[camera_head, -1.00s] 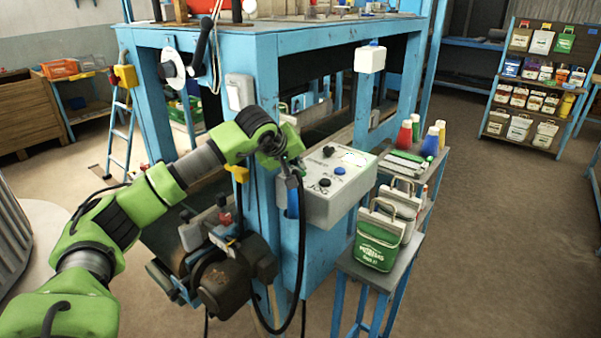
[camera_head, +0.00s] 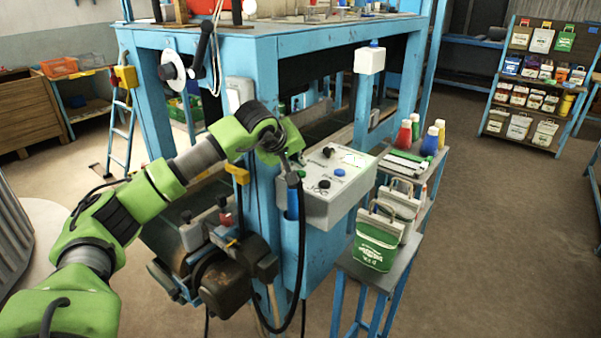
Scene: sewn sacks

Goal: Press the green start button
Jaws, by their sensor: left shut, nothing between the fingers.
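The grey control box (camera_head: 335,200) is fixed to the blue machine frame. Its sloped top carries black knobs (camera_head: 324,184), a blue button (camera_head: 340,171) and a pale panel (camera_head: 355,159) with a faint greenish tint. I cannot make out a green start button; my left gripper covers the left part of the box top. My left gripper (camera_head: 296,178) is shut and empty, pointing down at the left edge of that top. I cannot tell whether its tips touch the box. My right gripper is not in view.
A black cable hangs from my left wrist past the blue post (camera_head: 265,190). A small table (camera_head: 352,262) with green and white sacks (camera_head: 377,243) stands right of the box. A shelf of sacks (camera_head: 536,90) is far right. The floor between is clear.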

